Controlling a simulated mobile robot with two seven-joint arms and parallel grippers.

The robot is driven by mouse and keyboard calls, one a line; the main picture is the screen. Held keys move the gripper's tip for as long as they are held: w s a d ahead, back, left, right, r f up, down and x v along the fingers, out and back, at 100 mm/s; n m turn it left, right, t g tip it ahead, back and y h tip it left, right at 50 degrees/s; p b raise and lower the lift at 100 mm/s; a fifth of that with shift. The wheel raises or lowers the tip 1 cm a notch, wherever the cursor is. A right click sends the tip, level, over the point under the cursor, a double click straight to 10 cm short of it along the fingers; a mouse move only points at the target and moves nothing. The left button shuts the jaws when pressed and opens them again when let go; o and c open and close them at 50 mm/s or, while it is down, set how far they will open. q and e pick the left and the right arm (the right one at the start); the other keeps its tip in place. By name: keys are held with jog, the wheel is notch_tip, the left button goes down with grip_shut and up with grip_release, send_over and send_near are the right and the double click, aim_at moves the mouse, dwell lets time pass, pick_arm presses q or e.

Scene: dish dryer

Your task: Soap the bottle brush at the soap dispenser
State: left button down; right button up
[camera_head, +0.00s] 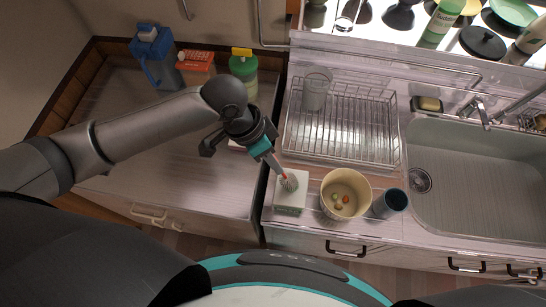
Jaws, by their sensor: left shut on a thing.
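My left gripper (262,148) comes in from the left and is shut on the bottle brush (290,183). The brush points down and to the right, with a grey bristle head and a small red part above it. The head is at the top of a white square box (291,203), which looks like the soap dispenser, on the counter's front left corner. I cannot tell whether the bristles touch it. The gripper hides the brush's upper handle. My right gripper is not in view.
A cream bowl (358,205) with small colored pieces and a dark blue cup (391,203) stand right of the box. Behind is a wire dish rack (375,127) holding a clear glass (316,89). The sink (480,190) is at right. Bottles stand at the back left.

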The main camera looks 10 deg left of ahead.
pick_arm(q)
jog(key=shift+f+p, duration=0.2)
jog(key=shift+p, duration=0.65)
dwell(3.0)
notch_tip(320, 180, up, 5)
jog(key=p, duration=0.5)
jog(key=shift+p, duration=0.4)
jog(key=shift+r+p, duration=1.1)
jog(key=shift+r, duration=0.05)
jog(key=shift+f, duration=0.1)
